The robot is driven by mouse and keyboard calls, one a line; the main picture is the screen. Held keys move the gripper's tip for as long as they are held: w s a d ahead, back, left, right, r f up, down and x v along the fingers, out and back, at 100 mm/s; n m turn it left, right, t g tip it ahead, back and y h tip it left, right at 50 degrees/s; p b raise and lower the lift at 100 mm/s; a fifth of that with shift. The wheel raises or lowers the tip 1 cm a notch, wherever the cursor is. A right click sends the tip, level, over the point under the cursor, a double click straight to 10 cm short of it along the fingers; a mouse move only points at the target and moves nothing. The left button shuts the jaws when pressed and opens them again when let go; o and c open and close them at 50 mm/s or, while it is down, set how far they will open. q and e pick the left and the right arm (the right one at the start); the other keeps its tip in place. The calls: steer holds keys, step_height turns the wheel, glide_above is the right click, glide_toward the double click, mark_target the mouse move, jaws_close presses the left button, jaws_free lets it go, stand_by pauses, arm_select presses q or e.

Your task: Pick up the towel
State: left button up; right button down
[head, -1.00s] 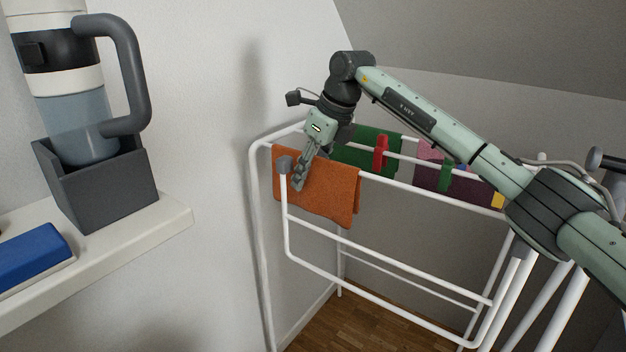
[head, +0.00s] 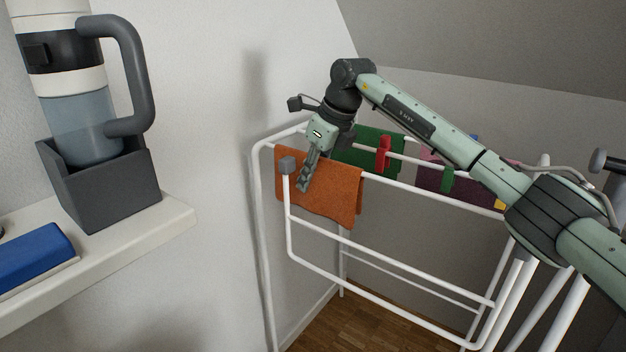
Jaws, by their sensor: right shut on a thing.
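An orange towel (head: 335,195) hangs over the near bar of a white drying rack (head: 390,270), toward its left end. My right gripper (head: 304,184) reaches down from above at the front of the towel, left of its middle, with its fingers shut on the towel cloth. The towel still drapes over the bar. The gripper hides a strip of the towel, and the far finger is hard to see. My left gripper is not in view.
Behind, the rack holds a green cloth (head: 362,153), a purple cloth (head: 432,180) and a red clothespin (head: 383,155). A wall stands behind.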

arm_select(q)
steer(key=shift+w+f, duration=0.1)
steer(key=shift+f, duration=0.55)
arm_select(e)
step_height(320, 180, up, 18)
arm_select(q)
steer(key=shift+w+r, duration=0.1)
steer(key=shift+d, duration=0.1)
arm_select(e)
steer(key=shift+s, duration=0.1)
